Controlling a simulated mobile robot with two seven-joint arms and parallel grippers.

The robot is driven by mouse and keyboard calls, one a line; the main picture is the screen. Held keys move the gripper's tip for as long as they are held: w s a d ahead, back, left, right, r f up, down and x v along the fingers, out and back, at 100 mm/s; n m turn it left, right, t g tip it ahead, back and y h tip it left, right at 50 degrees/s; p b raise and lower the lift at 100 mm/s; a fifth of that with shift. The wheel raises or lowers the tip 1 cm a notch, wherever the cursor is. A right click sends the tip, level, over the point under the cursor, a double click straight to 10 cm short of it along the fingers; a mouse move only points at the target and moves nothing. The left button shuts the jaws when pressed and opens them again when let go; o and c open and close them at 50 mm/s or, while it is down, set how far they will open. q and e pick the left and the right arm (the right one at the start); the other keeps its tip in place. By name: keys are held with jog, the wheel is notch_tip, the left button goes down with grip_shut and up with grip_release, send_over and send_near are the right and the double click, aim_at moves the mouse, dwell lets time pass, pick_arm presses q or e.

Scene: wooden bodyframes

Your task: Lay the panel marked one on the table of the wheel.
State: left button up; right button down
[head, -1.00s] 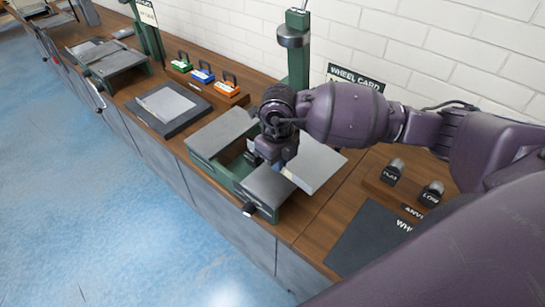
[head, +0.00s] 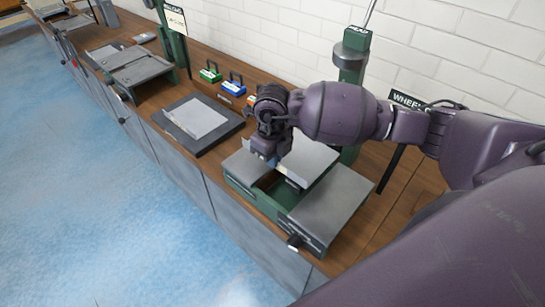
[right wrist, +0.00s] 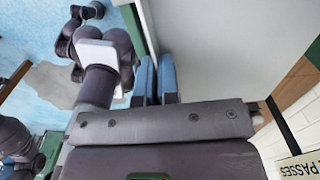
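My right gripper (head: 272,160) is over the left and middle part of the wheel's green frame (head: 245,190). It appears shut on the edge of a flat light grey panel (head: 312,158). In the right wrist view its blue fingers (right wrist: 156,80) are close together at the panel's edge, and the panel (right wrist: 235,50) fills the upper right. The panel is above the frame, towards the wheel's green post (head: 352,70); I cannot tell whether it touches anything. No mark on it is readable. The wheel's grey table (head: 340,200) at the right is bare. My left gripper does not show.
A dark tray (head: 180,140) with a light sheet (head: 198,117) lies left of the wheel. Green (head: 210,72) and blue (head: 233,86) handled blocks stand behind it. A wheel card (head: 405,100) stands right. A knob (head: 293,241) juts from the wheel's front.

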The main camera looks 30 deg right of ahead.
jog(key=shift+s+f, duration=0.15)
jog(key=shift+f, duration=0.3)
jog(key=shift+f+b, duration=1.85)
jog(key=shift+f, duration=0.8)
jog(key=shift+f, duration=0.1)
jog(key=shift+f, duration=0.1)
jog(key=c, duration=1.8)
grip_release()
